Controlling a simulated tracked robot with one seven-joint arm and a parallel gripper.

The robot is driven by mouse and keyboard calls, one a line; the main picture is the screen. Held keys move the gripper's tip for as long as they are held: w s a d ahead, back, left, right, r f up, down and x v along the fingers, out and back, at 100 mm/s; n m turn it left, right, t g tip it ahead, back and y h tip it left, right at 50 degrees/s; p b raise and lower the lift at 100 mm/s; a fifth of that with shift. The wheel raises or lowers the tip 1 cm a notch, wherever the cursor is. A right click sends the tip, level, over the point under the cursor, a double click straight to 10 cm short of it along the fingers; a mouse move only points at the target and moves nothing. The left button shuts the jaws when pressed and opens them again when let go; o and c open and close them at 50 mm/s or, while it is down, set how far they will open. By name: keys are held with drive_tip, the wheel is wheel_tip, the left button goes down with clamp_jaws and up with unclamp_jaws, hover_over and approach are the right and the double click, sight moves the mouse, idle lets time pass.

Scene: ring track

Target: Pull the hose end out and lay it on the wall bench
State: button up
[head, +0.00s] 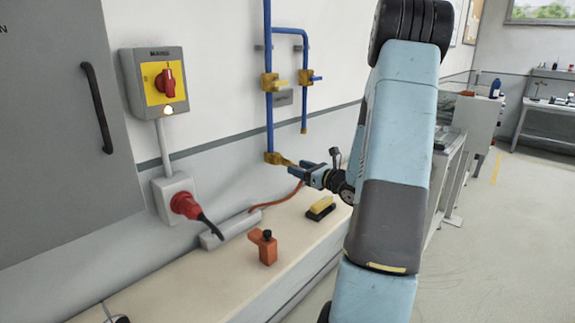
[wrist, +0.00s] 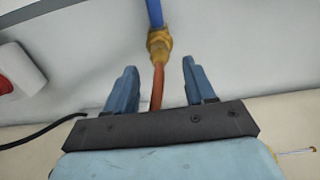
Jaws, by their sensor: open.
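The hose (wrist: 157,88) is orange-red. In the wrist view its end meets a brass fitting (wrist: 158,43) at the bottom of a blue pipe (wrist: 154,12). My gripper (wrist: 159,66) is open, with one finger on each side of the hose, and gaps show between hose and fingers. In the head view my gripper (head: 298,171) is just right of the brass fitting (head: 274,158), above the wall bench. The hose (head: 272,203) runs down from behind my gripper to the left along the bench. The wall bench (head: 222,272) has a pale top.
An orange tool (head: 264,246) and a yellow-and-black brush (head: 320,207) stand on the bench. A red plug (head: 186,204) with a black cable sits in a wall socket, under a switch box (head: 155,80). A grey cabinet (head: 60,130) is at left.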

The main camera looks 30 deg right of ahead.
sight(288, 164)
drive_tip(key=shift+x, duration=2.75)
clamp_jaws()
drive_tip(key=shift+s, duration=0.2)
drive_tip(key=shift+v, duration=2.8)
